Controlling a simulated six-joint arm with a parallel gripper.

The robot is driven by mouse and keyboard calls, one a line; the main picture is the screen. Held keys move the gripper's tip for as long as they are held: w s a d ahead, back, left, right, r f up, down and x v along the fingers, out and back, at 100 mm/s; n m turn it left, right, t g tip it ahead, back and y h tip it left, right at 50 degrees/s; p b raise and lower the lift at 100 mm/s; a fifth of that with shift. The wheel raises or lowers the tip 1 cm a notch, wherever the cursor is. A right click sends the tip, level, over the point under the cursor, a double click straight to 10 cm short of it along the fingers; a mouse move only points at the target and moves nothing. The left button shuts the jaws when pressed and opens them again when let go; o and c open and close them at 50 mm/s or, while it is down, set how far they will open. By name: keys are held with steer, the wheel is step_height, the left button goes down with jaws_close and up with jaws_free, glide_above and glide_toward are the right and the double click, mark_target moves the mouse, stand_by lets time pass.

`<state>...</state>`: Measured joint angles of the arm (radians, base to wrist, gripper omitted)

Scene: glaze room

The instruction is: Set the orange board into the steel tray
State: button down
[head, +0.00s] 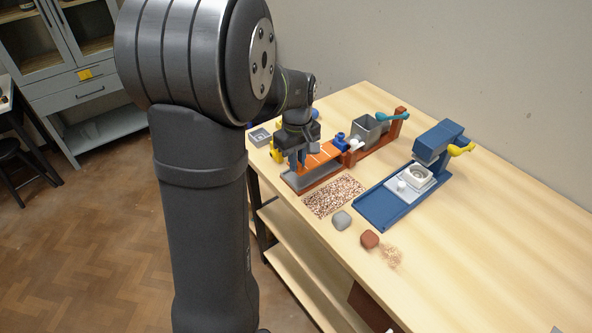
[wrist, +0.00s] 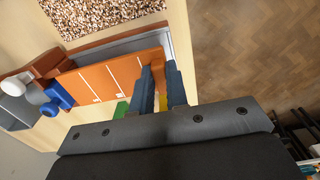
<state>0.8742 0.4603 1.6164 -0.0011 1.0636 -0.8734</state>
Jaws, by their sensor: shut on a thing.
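The orange board (head: 322,158), marked with thin pale lines, is in my gripper's (head: 297,162) grasp at its near-left end. In the wrist view the dark blue fingers (wrist: 161,88) stand on either side of the end of the board (wrist: 100,80). The steel tray (head: 297,182) is a long grey trough in a red-brown frame, low and just in front of the board; in the wrist view the tray (wrist: 125,46) shows along the board's upper edge. The board covers part of it. I cannot tell whether the board touches the tray.
A grey hopper (head: 367,131) with a teal handle (head: 392,117) and a blue knob (head: 340,137) adjoin the board's far end. A speckled patch (head: 334,196) lies in front. The table's right is clear.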

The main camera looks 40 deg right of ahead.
steer(key=shift+w+f, duration=0.25)
steer(key=shift+f, duration=1.9)
steer(key=shift+f, duration=0.1)
steer(key=c, duration=1.4)
jaws_free()
step_height(320, 180, up, 12)
steer(key=shift+r, duration=0.15)
